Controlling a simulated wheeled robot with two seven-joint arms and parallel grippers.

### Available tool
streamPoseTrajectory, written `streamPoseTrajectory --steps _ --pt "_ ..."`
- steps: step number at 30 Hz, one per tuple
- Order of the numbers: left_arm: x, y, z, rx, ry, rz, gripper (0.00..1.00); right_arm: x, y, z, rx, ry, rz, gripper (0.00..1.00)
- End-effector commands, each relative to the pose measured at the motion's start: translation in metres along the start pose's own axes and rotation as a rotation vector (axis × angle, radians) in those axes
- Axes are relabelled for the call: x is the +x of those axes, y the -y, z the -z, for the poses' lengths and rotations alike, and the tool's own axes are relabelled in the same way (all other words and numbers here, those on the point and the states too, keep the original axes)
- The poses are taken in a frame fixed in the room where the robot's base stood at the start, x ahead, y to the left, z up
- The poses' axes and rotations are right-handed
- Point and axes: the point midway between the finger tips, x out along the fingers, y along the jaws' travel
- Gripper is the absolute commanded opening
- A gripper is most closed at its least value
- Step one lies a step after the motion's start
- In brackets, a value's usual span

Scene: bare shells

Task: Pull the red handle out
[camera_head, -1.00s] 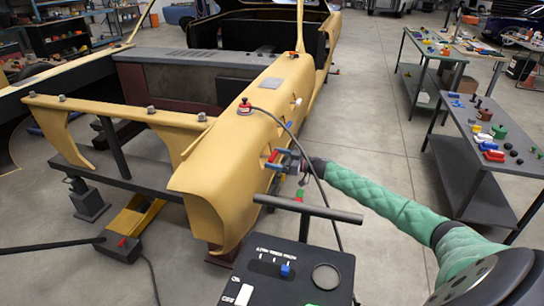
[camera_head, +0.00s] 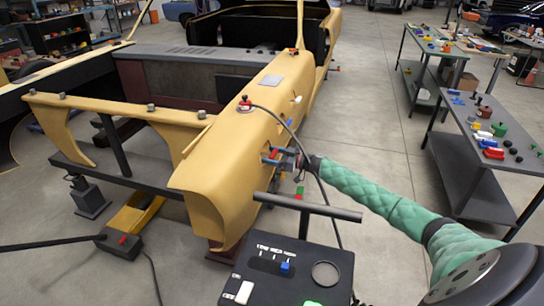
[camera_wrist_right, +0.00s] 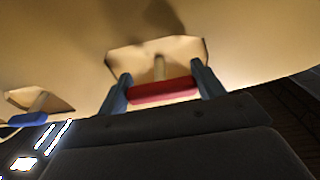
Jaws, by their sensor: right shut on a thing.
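The red handle (camera_wrist_right: 164,91) is a short red bar on a pale stem. The stem comes out of a recess in the tan car body panel (camera_head: 222,165). In the right wrist view the bar lies between the two blue-grey fingers of my right gripper (camera_wrist_right: 162,89), which is shut on it at both ends. In the head view my right gripper (camera_head: 279,157) is at the side of the panel, and the handle is small and partly covered there. My left gripper is not in view.
A blue handle (camera_wrist_right: 27,119) sits in a neighbouring recess. A black control box (camera_head: 290,270) with a crossbar stands in front, and a dark cable hangs past my right wrist. A workbench (camera_head: 462,160) with small parts is at the right.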

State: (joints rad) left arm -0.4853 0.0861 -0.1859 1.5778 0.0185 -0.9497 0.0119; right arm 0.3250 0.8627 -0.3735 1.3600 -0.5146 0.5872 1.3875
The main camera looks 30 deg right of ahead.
Motion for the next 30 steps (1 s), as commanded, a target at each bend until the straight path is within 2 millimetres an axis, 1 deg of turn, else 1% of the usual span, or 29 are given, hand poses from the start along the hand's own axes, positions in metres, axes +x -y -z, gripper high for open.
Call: streamPoseTrajectory --steps 3,5,7,15,16,18,19,26,30 --pt "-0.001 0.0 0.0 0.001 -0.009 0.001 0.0 -0.012 -0.001 0.004 -0.002 0.003 0.0 0.27" --pt "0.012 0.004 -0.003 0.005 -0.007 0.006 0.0 -0.018 -0.001 0.004 -0.001 0.004 0.0 0.27" --pt "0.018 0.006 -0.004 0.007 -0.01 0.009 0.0 -0.023 -0.001 0.005 0.0 0.002 0.0 0.27" --pt "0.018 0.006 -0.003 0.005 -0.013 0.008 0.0 -0.024 -0.001 0.005 -0.001 0.001 -0.001 0.27" --pt "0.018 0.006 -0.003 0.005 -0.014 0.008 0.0 -0.024 -0.001 0.005 -0.001 0.001 -0.001 0.74" --pt "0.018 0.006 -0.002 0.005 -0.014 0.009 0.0 -0.024 -0.001 0.005 -0.001 0.001 -0.001 0.88" --pt "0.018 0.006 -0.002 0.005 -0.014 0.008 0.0 -0.024 -0.001 0.005 -0.001 0.001 -0.001 0.9" --pt "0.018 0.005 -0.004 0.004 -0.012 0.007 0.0 -0.023 0.0 0.004 0.0 0.001 0.0 0.9" --pt "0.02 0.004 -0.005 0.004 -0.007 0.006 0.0 -0.028 -0.001 0.003 -0.001 0.002 -0.001 0.9"
